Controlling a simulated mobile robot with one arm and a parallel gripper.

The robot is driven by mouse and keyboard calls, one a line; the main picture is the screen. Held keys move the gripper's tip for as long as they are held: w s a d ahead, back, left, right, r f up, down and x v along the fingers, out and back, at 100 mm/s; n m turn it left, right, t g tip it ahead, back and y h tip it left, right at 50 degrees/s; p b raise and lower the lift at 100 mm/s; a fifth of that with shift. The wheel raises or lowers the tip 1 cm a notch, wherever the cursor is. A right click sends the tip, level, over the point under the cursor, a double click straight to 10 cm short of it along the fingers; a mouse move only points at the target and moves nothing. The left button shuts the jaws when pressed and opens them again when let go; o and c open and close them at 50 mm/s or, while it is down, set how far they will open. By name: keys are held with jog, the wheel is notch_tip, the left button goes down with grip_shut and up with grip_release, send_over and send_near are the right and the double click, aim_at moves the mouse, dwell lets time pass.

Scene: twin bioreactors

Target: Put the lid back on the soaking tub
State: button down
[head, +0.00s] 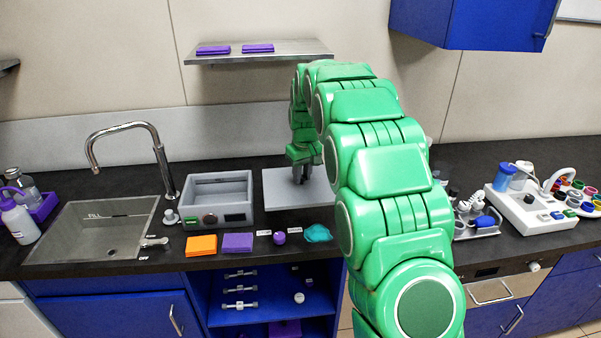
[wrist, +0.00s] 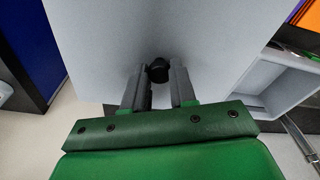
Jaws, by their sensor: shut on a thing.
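The soaking tub (head: 218,222) is a grey open-topped box on the counter, right of the sink. In the wrist view its wall (wrist: 262,100) and open inside show at the right. The lid (head: 276,190) is a flat light-grey panel just right of the tub, apart from its opening. My gripper (head: 302,174) points down over the lid. In the wrist view my gripper (wrist: 158,88) is shut on the black knob (wrist: 158,70) of the lid (wrist: 105,45). The lid looks level; whether it touches the counter I cannot tell. My arm hides its right part.
An orange block (head: 201,245), a purple block (head: 238,243), a purple ball (head: 279,237) and a teal cloth (head: 318,233) lie along the counter's front. The sink (head: 95,230) and tap (head: 160,165) are left. A shelf (head: 285,55) hangs above.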

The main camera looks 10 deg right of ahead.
jog(key=shift+s+r, duration=0.2)
jog(key=shift+s, duration=0.2)
jog(key=shift+a, duration=0.1)
notch_tip(320, 180, up, 2)
send_over(264, 176)
jog(key=shift+s, duration=0.1)
jog(key=w+a, duration=0.1)
jog(key=a, duration=1.4)
jog(key=shift+w+a+r, duration=0.15)
jog(key=shift+a+r, duration=0.2)
jog(key=shift+r, duration=0.1)
jog(key=shift+f, duration=0.1)
jog(key=shift+f, duration=2.45)
